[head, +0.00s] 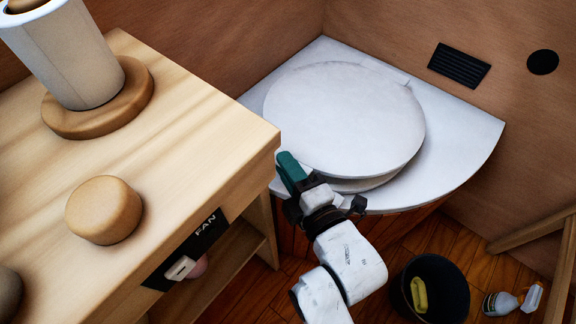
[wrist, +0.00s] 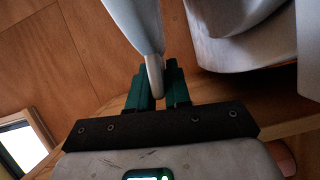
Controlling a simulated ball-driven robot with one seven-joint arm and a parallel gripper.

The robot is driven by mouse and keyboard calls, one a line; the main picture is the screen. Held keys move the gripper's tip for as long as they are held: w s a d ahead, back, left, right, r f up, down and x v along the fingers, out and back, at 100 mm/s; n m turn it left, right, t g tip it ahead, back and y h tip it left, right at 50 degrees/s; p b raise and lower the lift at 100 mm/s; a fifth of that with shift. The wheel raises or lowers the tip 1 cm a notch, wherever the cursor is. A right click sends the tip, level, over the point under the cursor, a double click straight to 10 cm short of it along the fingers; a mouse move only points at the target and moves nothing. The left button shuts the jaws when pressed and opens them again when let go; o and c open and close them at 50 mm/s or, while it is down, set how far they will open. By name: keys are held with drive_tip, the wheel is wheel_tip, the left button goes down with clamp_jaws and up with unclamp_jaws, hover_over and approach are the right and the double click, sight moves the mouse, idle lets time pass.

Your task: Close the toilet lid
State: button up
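The toilet lid (head: 345,115) is a round white disc over the white toilet top (head: 465,130). It looks partly raised; in the wrist view a gap separates the lid (wrist: 136,25) from the white part below it (wrist: 240,50). My gripper (head: 288,165) is at the lid's front left edge. In the wrist view the green fingers of my gripper (wrist: 160,88) stand close together on both sides of the lid's thin rim and appear shut on it. The lid hides most of the seat and bowl.
A wooden counter (head: 170,150) with a paper roll (head: 65,50), a round wooden knob (head: 104,210) and a FAN switch (head: 182,267) stands close left. A black bin (head: 455,290) and a spray bottle (head: 505,302) are on the floor at right. Walls enclose the toilet behind.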

drive_tip(key=o, duration=0.3)
drive_tip(key=shift+r, duration=0.1)
drive_tip(key=p+v, duration=0.2)
drive_tip(key=v, duration=0.8)
drive_tip(key=shift+s+d, duration=0.2)
drive_tip(key=shift+s, duration=0.1)
